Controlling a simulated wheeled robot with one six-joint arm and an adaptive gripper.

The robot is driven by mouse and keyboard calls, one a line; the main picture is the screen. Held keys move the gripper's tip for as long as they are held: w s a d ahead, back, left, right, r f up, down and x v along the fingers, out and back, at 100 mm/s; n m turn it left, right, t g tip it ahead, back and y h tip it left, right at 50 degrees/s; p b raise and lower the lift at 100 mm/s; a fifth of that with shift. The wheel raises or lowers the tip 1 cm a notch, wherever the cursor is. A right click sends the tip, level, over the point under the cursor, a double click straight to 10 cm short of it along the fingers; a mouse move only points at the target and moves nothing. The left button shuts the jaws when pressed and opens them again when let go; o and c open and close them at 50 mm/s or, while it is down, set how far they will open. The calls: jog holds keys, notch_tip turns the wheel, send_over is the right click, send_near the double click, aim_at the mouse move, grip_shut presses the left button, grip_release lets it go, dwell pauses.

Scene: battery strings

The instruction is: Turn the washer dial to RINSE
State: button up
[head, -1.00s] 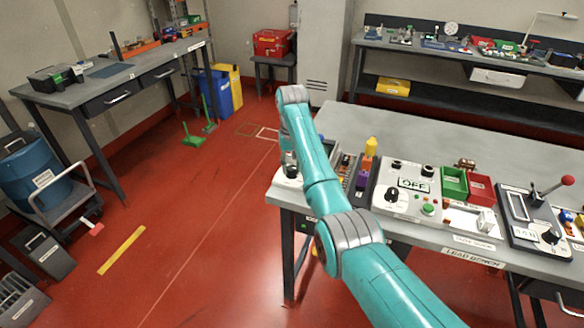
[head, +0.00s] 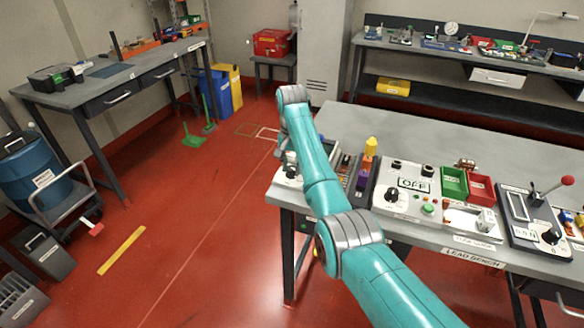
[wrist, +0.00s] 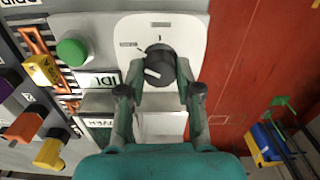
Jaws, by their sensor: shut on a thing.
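The washer dial (wrist: 160,66) is a round black knob with a white pointer line on a white rounded plate (wrist: 188,28). The pointer slants to the lower left in the wrist view. Small labels and a mark stand around the knob, too small to read. My gripper (wrist: 160,75) has one finger on each side of the knob and is shut on it. In the head view the white plate (head: 284,180) sits at the bench's near left corner. My arm hides most of the gripper there.
A green button (wrist: 71,52) and orange and yellow connectors (wrist: 42,69) lie left of the dial in the wrist view. Right of the plate is open red floor (wrist: 235,85). In the head view a control panel marked OFF (head: 408,203) stands further right on the bench.

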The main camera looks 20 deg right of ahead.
jog(key=m, duration=0.5)
jog(key=shift+m, duration=0.4)
jog(key=m, duration=0.5)
jog(key=shift+m, duration=0.4)
jog(key=shift+m, duration=0.5)
jog(key=o, duration=0.9)
jog(key=shift+o, duration=0.2)
